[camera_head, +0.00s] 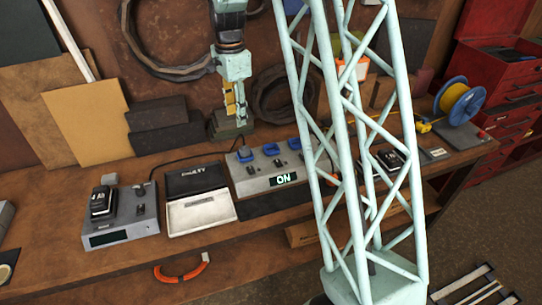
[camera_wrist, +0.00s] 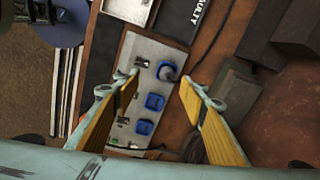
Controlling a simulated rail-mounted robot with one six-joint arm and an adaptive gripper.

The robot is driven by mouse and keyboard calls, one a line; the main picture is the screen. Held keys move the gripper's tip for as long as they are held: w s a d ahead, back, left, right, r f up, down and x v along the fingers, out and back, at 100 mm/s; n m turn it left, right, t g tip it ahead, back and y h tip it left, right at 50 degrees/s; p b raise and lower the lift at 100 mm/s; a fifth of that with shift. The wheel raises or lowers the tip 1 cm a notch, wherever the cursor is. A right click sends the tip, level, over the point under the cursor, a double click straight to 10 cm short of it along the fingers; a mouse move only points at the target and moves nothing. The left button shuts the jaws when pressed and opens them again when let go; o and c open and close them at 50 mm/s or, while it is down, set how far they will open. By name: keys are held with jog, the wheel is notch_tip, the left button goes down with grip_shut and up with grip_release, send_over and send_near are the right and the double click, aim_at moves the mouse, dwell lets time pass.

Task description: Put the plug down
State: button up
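The dark plug (camera_wrist: 167,71) sits at one of the blue sockets on a grey power panel (camera_head: 252,183), its cable running off past my right finger in the wrist view. In the head view the plug (camera_head: 244,152) is at the panel's left end, its cable leading left behind the tray. The panel's display reads "ON". My gripper (camera_wrist: 157,82) is open and empty, its yellow-padded fingers spread to either side of the plug from above, apart from it. In the head view my gripper (camera_head: 235,106) hangs over the back of the bench, above the panel's left end.
A tray (camera_head: 200,213) with a black back labelled "FAULTY" stands left of the panel. Further left is a charger (camera_head: 122,233) holding a black battery. Dark blocks (camera_head: 165,126) lean at the back wall. A yellow cable reel (camera_head: 459,100) stands at right.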

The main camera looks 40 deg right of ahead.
jog(key=s+a+r+n+t, duration=0.1)
jog(key=s+a+r+n, duration=0.45)
jog(key=s+r, duration=0.55)
jog(key=s+a+r+n+t, duration=0.1)
jog(key=s+a+r+n, duration=0.3)
jog(key=s+a+r, duration=0.45)
jog(key=s+a+r+n, duration=0.1)
jog(key=s+n, duration=0.2)
jog(key=s, duration=0.6)
jog(key=s+a+r+n+t, duration=0.1)
jog(key=s+n, duration=0.2)
jog(key=s, duration=0.6)
jog(key=s+a+r+n, duration=0.2)
jog(key=s+n, duration=0.1)
jog(key=s, duration=0.6)
jog(key=shift+s, duration=0.2)
jog(key=shift+s+a+r, duration=0.1)
notch_tip(320, 180, down, 12)
jog(key=b, duration=1.1)
jog(key=shift+r+t+b, duration=0.25)
jog(key=shift+t+b, duration=0.05)
jog(key=shift+b, duration=0.1)
